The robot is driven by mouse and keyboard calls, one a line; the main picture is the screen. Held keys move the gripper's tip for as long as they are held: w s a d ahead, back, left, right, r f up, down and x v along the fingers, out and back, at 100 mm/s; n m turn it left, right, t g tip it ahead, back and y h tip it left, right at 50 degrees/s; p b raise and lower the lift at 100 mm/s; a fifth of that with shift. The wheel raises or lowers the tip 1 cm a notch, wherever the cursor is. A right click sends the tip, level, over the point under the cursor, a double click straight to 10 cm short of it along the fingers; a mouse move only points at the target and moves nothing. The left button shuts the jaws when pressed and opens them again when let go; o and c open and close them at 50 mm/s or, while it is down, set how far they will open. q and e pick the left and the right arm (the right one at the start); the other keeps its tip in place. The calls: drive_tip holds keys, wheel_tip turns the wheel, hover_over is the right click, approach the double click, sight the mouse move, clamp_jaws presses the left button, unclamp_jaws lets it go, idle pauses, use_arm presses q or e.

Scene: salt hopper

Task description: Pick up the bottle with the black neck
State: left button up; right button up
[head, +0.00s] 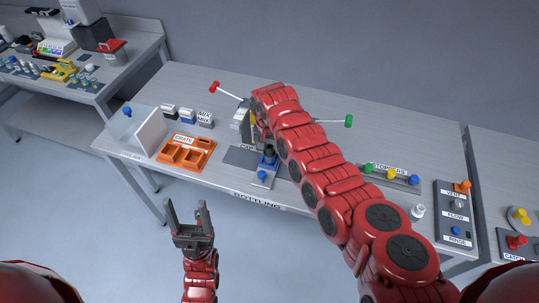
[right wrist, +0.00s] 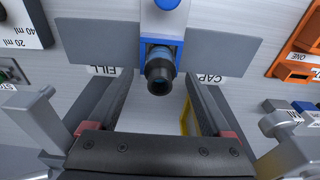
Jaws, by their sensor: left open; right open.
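The bottle with the black neck (head: 269,151) stands at the blue-and-grey fixture (head: 266,166) near the front middle of the bench. In the right wrist view its dark, open neck (right wrist: 159,74) points toward the camera, with a little blue behind it. My right gripper (right wrist: 158,92) is open, its fingers on either side of the neck with visible gaps, so it is not gripping it. In the head view my right arm hides most of that gripper. My left gripper (head: 189,217) is open and empty in front of the bench.
An orange crate (head: 186,151) and small labelled boxes (head: 188,116) stand left of the fixture. Levers with red (head: 215,86) and green (head: 348,121) knobs stick out behind. A stopper rack (head: 391,175) and a control panel (head: 455,213) are at right.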

drive_tip(key=shift+c, duration=0.2)
clamp_jaws()
idle(0.4)
